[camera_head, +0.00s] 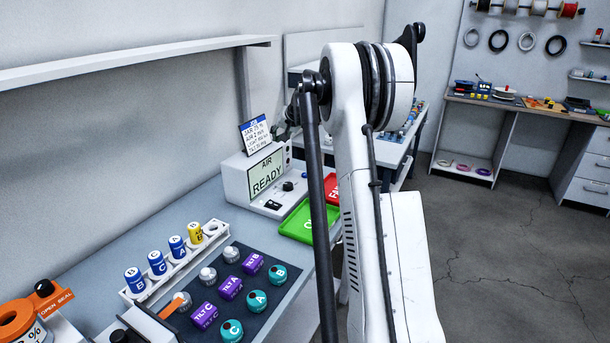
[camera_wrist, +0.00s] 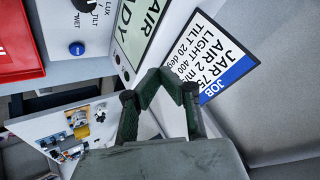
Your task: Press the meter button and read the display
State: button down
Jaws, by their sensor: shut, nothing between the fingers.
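The meter (camera_head: 235,180) is a white box on the left bench, its display (camera_head: 267,172) reading "AIR READY". In the wrist view the display (camera_wrist: 140,30) is cut off at the top edge. A blue-topped round control (camera_wrist: 77,48) sits on the panel near the words "WET", "TILT" and "LUX"; I cannot tell whether it is the button or a dial.
A dark mat (camera_head: 283,274) with several purple, teal and grey pieces and a rack (camera_head: 215,229) of several small jars are nearer on the bench.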

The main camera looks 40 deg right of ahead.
jog(key=m, duration=0.2)
send_over(306, 174)
notch_tip(306, 174, down, 9)
jog(key=shift+s+a+t, duration=0.1)
jog(key=shift+t, duration=0.2)
jog(key=shift+f, duration=0.15)
notch_tip(306, 174, down, 8)
jog(key=b, duration=0.2)
jog(key=shift+b, duration=0.35)
jog(key=shift+f, duration=0.3)
jog(key=shift+f+b, duration=0.15)
jog(key=shift+b, duration=0.25)
jog(key=shift+f+b, duration=0.3)
